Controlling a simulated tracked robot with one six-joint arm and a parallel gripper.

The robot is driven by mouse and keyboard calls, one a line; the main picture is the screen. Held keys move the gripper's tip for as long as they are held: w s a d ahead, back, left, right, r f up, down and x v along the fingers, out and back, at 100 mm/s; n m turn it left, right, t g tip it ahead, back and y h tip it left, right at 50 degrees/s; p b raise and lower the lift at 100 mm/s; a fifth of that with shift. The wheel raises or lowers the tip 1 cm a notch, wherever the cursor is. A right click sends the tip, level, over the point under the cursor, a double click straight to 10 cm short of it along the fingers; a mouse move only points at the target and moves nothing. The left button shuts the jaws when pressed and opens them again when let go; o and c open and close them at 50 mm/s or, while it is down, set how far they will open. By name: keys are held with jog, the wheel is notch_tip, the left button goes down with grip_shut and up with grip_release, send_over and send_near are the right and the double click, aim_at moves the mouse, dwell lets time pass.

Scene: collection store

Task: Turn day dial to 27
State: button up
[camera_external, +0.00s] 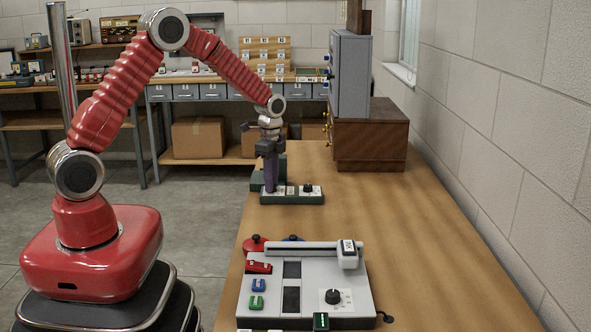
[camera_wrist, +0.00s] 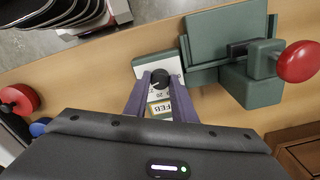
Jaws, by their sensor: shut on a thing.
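A date unit with a dark green base (camera_external: 295,199) and a pale top lies on the table. One black knob (camera_external: 307,188) stands at its right end in the external view. My gripper (camera_external: 270,188) points down at the unit's left end and is shut on this knob. The fingers and gripper body hide part of the unit.
A dark green device (camera_wrist: 250,82) with a red ball handle (camera_wrist: 298,61) stands close beside my gripper. A grey console (camera_external: 262,290) with a slider, buttons and a dial is nearer the camera. A wooden cabinet (camera_external: 369,142) stands behind. The table's right side is clear.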

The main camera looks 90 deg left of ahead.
jog(key=shift+w, duration=0.15)
jog(key=o, duration=1.1)
jog(key=shift+c, duration=0.2)
notch_tip(320, 180, up, 14)
jog(key=shift+f, duration=0.15)
jog(key=shift+n, duration=0.3)
